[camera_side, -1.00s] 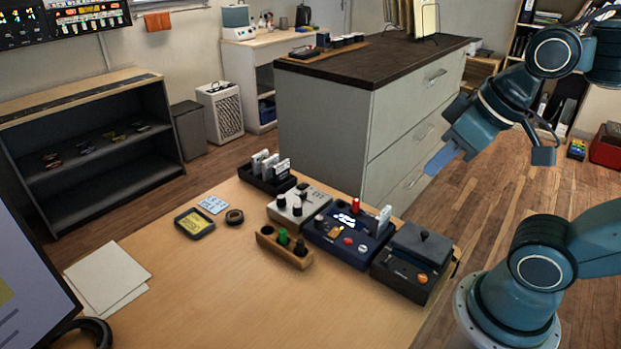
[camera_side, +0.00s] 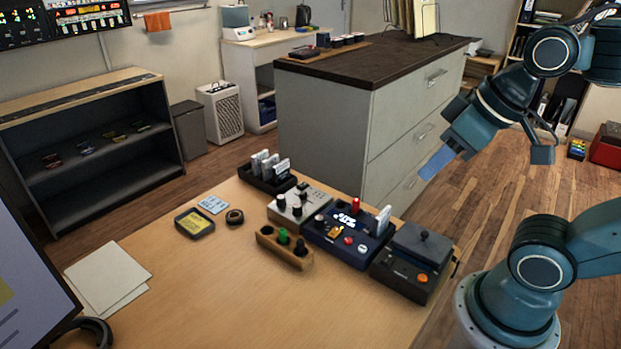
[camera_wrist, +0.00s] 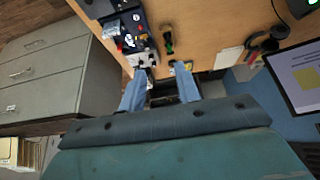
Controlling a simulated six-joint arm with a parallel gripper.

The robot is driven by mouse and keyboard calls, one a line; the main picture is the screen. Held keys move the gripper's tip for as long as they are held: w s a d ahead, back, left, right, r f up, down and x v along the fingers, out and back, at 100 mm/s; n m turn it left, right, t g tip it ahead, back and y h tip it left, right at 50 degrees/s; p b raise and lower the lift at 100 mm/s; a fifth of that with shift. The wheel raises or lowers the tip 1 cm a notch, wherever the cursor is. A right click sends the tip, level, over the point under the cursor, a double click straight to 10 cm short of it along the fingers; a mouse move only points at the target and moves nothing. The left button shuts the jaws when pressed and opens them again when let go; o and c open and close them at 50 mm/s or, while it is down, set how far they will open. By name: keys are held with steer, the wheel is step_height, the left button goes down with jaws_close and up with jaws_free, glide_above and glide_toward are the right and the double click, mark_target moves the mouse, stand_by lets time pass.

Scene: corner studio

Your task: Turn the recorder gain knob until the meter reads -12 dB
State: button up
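A navy box (camera_side: 321,241) with a lit display, a red upright piece and several controls stands on the wooden desk. A grey box (camera_side: 318,204) with dark knobs stands just left of it. I cannot tell which is the recorder, and no meter reading is legible. Both also show in the wrist view, the navy box (camera_wrist: 133,18) above the grey one (camera_wrist: 140,57). My gripper (camera_side: 437,163) hangs in the air beyond the desk's right side, apart from the boxes. In the wrist view my gripper (camera_wrist: 161,75) has its two blue fingers spread, with nothing held between them.
A dark box with a lever (camera_side: 408,262) stands right of the navy box. A wooden holder (camera_side: 268,243) with round pieces stands in front. A black tray of cards (camera_side: 250,178) stands behind left. The desk's front (camera_side: 230,300) is clear. A drawer cabinet (camera_side: 325,135) stands behind.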

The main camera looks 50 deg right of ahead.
steer(key=shift+o, duration=1)
steer(key=shift+w, duration=0.3)
steer(key=n+g, duration=0.6)
glide_above(319, 218)
step_height(319, 218, down, 17)
steer(key=shift+w+d+f, duration=0.1)
steer(key=shift+d+f, duration=0.15)
steer(key=shift+f, duration=0.35)
steer(key=shift+f, duration=0.1)
steer(key=f, duration=1.3)
steer(key=shift+a+f, duration=0.2)
steer(key=shift+f, duration=0.1)
